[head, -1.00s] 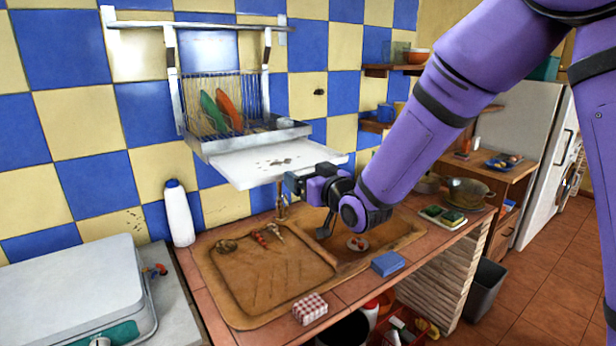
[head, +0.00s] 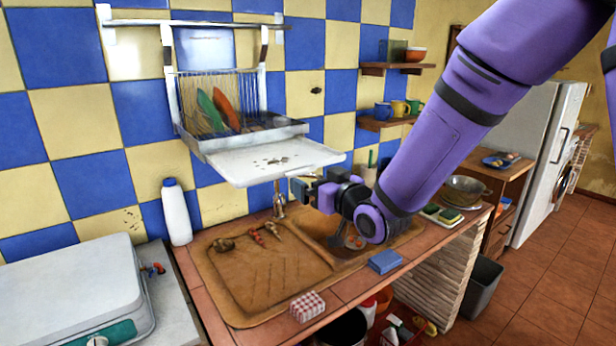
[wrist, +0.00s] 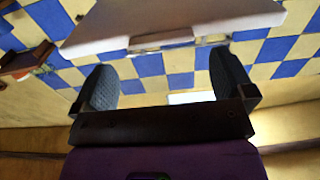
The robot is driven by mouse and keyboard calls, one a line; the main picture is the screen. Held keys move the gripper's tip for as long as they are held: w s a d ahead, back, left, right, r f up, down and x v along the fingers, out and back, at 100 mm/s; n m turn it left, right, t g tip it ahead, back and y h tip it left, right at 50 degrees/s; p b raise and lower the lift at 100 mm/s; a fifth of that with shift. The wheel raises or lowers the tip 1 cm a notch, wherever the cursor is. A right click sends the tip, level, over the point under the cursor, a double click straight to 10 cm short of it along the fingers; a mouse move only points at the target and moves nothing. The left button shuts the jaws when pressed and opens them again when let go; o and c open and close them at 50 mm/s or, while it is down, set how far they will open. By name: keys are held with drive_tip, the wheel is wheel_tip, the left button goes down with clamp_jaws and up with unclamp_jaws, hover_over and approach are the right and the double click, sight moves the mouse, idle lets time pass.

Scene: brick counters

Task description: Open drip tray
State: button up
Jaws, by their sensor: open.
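The white drip tray (head: 268,162) juts out from under the wall-mounted dish rack (head: 215,110), extended well forward over the sink, with a few small brown spots on it. In the wrist view the drip tray (wrist: 170,22) is a pale slab beyond the fingertips. My gripper (head: 300,188) is just below and to the right of the tray's front right edge in the head view, apart from it as far as I can tell. In the wrist view my gripper (wrist: 163,82) has its two dark fingers wide apart with nothing between them.
The brown sink (head: 265,275) and faucet (head: 279,200) lie below the tray. A white bottle (head: 176,212) stands to the left. Green and orange plates stand in the rack.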

drive_tip(key=v, duration=0.6)
drive_tip(key=shift+s, duration=0.15)
drive_tip(key=shift+d, duration=0.15)
drive_tip(key=s+d+r+m+g+h, duration=0.2)
drive_tip(key=s+d+r+h, duration=0.15)
drive_tip(key=d, duration=0.35)
drive_tip(key=s+d+r+m+g+h, duration=0.1)
drive_tip(key=s+d+r+m+h, duration=0.1)
drive_tip(key=d+h, duration=0.35)
drive_tip(key=s+d+m+g, duration=0.1)
drive_tip(key=s+d+g, duration=0.1)
drive_tip(key=s, duration=0.4)
drive_tip(key=s+d+r+m+g, duration=0.1)
drive_tip(key=s+d+g, duration=0.1)
drive_tip(key=s+d, duration=0.3)
drive_tip(key=s+d+r+g+h, duration=0.1)
drive_tip(key=s+d+g, duration=0.1)
drive_tip(key=s, duration=0.7)
drive_tip(key=shift+d+r+m+g, duration=0.2)
drive_tip(key=shift+d+m+g, duration=0.2)
drive_tip(key=shift+d, duration=0.35)
